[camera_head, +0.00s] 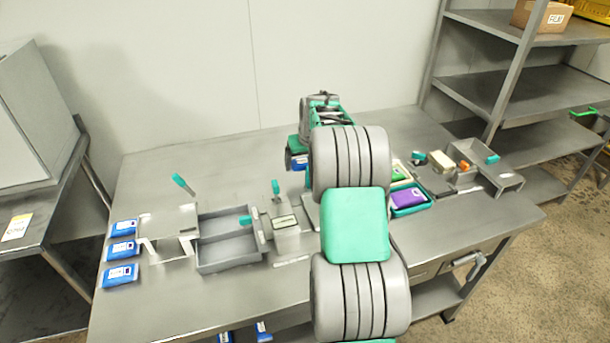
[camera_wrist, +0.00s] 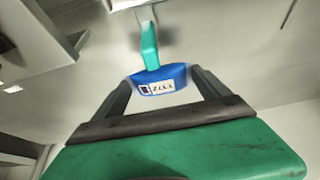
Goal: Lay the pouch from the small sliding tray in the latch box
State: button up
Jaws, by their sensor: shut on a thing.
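My gripper (camera_wrist: 160,88) is shut on a blue pouch (camera_wrist: 155,86) with a white printed label, held between the two dark fingers in the wrist view. In the head view the pouch (camera_head: 298,161) shows as a small blue patch beside my arm, above the back middle of the table. A grey open box (camera_head: 208,262) with a divider and a teal tab stands left of my arm. A narrow grey fixture with an upright teal handle (camera_head: 276,188) stands beside it. I cannot tell for certain which is the latch box. My arm hides part of the table.
Several blue pouches (camera_head: 120,250) lie at the table's left edge beside a grey stand (camera_head: 166,222). A tray with a purple pouch (camera_head: 408,198) and a grey open tray (camera_head: 508,181) stand to the right. A teal handle (camera_wrist: 150,45) shows beyond the held pouch. The back left tabletop is mostly clear.

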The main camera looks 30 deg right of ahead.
notch_tip(320, 180, down, 4)
jog(key=shift+f, duration=0.25)
jog(key=shift+f, duration=0.1)
jog(key=shift+f, duration=0.15)
jog(key=o, duration=1.2)
